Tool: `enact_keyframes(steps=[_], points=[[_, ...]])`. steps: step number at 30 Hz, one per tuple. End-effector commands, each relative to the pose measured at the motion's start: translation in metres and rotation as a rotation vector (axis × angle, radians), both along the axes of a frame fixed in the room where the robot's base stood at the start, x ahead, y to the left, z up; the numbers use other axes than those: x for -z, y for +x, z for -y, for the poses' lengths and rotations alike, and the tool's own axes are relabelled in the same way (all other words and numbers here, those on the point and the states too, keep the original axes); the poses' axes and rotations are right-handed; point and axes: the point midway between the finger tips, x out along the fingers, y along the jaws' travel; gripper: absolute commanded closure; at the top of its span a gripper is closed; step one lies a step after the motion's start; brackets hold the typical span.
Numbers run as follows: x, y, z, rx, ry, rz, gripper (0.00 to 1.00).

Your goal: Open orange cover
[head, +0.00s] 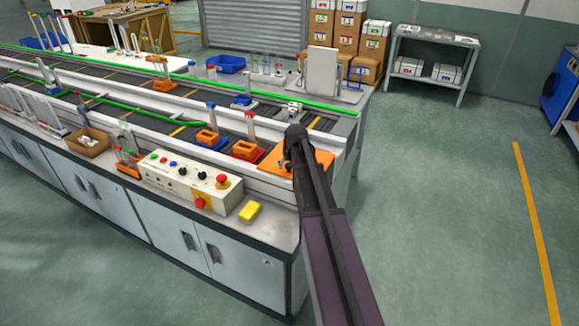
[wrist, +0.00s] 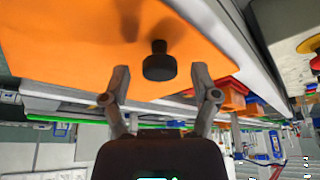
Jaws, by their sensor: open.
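The orange cover (head: 321,160) is a flat orange panel at the near right end of the conveyor bench. In the wrist view its orange face (wrist: 60,50) fills the upper left, with a short black knob (wrist: 159,64) standing on it. My gripper (wrist: 160,76) is open, with one finger on each side of the knob and space between fingers and knob. In the head view my gripper (head: 290,160) is over the cover's left part, and my arm hides part of the cover. The cover looks closed; whether a finger touches it I cannot tell.
A control box (head: 190,181) with a red button and a yellow block (head: 249,211) are on the bench's front ledge, left of my arm. Red and blue trays with orange blocks (head: 245,149) stand on the conveyor beside the cover. The floor to the right is clear.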

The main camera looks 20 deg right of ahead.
Motion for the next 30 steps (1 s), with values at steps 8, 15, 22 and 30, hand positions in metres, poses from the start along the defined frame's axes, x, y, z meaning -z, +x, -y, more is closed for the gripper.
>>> enact_keyframes(steps=[8,15,22,30], points=[[0.0,0.0,0.0,0.0,0.0,0.0,0.37],[0.0,0.0,0.0,0.0,0.0,0.0,1.0],[-0.001,0.001,-0.002,-0.002,0.003,-0.003,1.0],[-0.01,0.006,-0.012,-0.016,0.032,-0.023,1.0]])
